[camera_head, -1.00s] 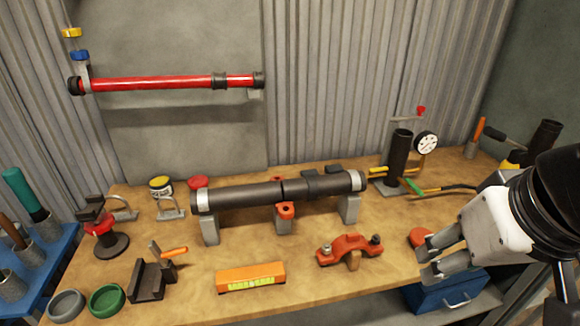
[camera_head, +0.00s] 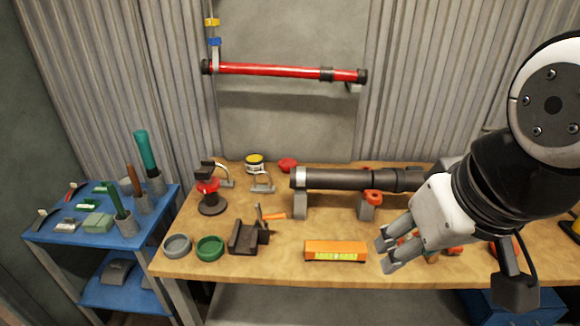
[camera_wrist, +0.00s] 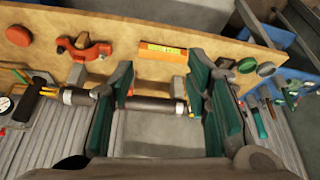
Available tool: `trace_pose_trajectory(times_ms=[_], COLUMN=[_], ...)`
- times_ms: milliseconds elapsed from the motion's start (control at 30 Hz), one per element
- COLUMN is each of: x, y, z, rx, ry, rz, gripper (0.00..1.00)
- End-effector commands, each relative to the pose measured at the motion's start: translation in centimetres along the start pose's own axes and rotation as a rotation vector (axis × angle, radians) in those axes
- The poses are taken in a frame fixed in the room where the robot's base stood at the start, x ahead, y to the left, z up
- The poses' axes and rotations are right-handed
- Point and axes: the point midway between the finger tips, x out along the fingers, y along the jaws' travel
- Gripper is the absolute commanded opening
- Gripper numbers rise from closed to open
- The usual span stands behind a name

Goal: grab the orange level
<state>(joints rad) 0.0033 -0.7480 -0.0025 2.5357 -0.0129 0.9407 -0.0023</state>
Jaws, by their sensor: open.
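The orange level (camera_head: 336,251) lies flat near the front edge of the wooden workbench, with its yellow-green vial strip facing me. It also shows in the wrist view (camera_wrist: 162,51), beyond the fingertips and between the finger directions. My gripper (camera_head: 387,254) is open and empty, just right of the level in the head view and apart from it. In the wrist view the two green-padded fingers (camera_wrist: 164,75) are spread wide with nothing between them.
A dark pipe (camera_head: 345,179) rests on grey supports behind the level. A dark metal block (camera_head: 245,238), a green ring (camera_head: 210,248) and a grey ring (camera_head: 177,246) lie to its left. A blue tool cart (camera_head: 100,225) stands at left. The orange-red clamp (camera_wrist: 83,47) shows in the wrist view.

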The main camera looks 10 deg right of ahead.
Motion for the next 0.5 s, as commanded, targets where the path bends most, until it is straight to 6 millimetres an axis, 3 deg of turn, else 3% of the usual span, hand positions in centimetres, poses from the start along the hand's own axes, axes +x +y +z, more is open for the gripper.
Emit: trace_pose_trajectory(times_ms=[167, 333, 500], x=[-0.2, 0.1, 1.7], y=[-0.2, -0.7, -1.2], z=[-1.2, -4.5, -8.2], rx=[0.075, 0.307, 0.585], ry=[-0.026, -0.102, -0.191], rz=[-0.022, -0.064, -0.069], gripper=[0.53, 0.53, 0.53])
